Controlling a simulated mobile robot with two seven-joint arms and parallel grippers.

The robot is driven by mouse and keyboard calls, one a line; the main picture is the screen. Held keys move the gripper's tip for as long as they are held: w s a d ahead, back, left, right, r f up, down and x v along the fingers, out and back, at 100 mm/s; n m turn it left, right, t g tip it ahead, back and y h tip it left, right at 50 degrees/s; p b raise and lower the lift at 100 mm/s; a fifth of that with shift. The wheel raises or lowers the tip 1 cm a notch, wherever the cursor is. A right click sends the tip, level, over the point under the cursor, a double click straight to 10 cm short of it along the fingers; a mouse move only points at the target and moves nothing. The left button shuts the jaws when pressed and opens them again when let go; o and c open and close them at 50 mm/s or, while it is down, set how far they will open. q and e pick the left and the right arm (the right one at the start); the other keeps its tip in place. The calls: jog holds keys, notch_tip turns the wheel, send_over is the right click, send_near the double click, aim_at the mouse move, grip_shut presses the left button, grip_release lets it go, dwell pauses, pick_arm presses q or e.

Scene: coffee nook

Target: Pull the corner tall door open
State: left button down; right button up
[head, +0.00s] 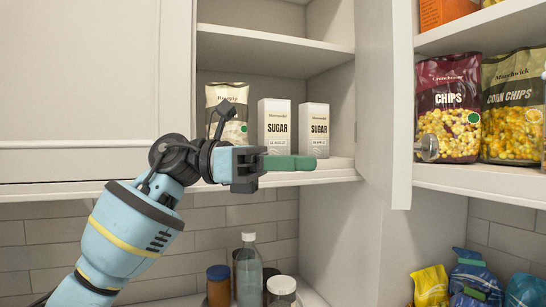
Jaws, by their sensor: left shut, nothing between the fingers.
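A tall white door (384,100) stands swung out from the cabinet toward me, seen at a steep angle, between two open shelf sections. I take it for the corner tall door. A round, glassy knob (428,147) sticks out on its right side, in front of a chips bag. My left gripper (300,163) reaches in from the left, with its green fingers shut and empty. It points right in front of the left shelf, apart from the door and left of it. My right gripper is not in view.
Two sugar boxes (274,125) and a pale bag (226,112) stand on the left shelf behind my gripper. Chips bags (447,105) fill the right shelf. A bottle (248,270), jars and colourful bags (430,286) stand below. A closed white cabinet front (80,80) is at left.

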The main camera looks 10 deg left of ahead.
aim_at(376, 164)
pick_arm(q)
jog(key=d+p, duration=0.1)
jog(key=d, duration=0.5)
jog(key=shift+d+r, duration=0.15)
jog(key=shift+d, duration=0.25)
jog(key=shift+w+d, duration=0.15)
jog(key=shift+d, duration=0.4)
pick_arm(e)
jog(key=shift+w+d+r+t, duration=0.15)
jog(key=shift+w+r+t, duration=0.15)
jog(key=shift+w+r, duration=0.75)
pick_arm(q)
jog(key=shift+f, duration=0.2)
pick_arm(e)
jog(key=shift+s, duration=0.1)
